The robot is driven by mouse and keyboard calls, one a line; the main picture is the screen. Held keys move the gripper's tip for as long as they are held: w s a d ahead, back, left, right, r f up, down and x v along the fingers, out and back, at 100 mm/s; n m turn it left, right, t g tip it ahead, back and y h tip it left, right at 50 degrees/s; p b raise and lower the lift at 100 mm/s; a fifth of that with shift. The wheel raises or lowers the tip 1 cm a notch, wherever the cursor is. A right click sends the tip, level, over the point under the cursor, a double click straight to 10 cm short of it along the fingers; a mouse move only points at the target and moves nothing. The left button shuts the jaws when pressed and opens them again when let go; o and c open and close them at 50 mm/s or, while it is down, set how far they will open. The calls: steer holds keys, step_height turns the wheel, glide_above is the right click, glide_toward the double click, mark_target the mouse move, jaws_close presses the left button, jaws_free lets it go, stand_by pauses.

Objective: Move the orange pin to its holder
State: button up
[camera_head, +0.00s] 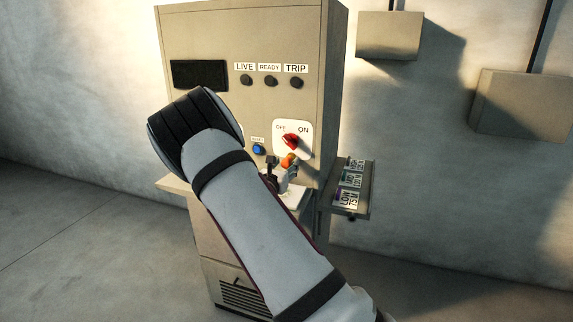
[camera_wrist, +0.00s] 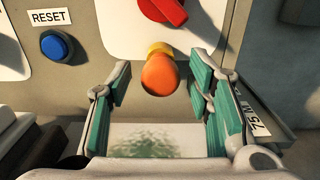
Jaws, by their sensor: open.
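The orange pin (camera_wrist: 160,76) has a rounded orange knob and stands out from the panel at a yellow collar (camera_wrist: 158,48), just below the red switch handle (camera_wrist: 163,10). It also shows in the head view (camera_head: 288,160), partly behind my gripper. My gripper (camera_wrist: 160,90) is open, with one teal-padded finger on each side of the knob. The fingers look apart from it. In the head view my gripper (camera_head: 280,172) is at the panel, largely hidden by my arm. I cannot make out a holder for the pin.
A blue RESET button (camera_wrist: 57,46) is left of the pin. A side shelf (camera_head: 352,190) with labelled tags (camera_head: 346,198) sticks out to the right of the cabinet (camera_head: 262,35). A pale ledge (camera_wrist: 160,138) lies below the gripper. Wall boxes (camera_head: 388,36) hang at right.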

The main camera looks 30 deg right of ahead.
steer(key=shift+d, duration=0.1)
stand_by(0.7)
jaws_close()
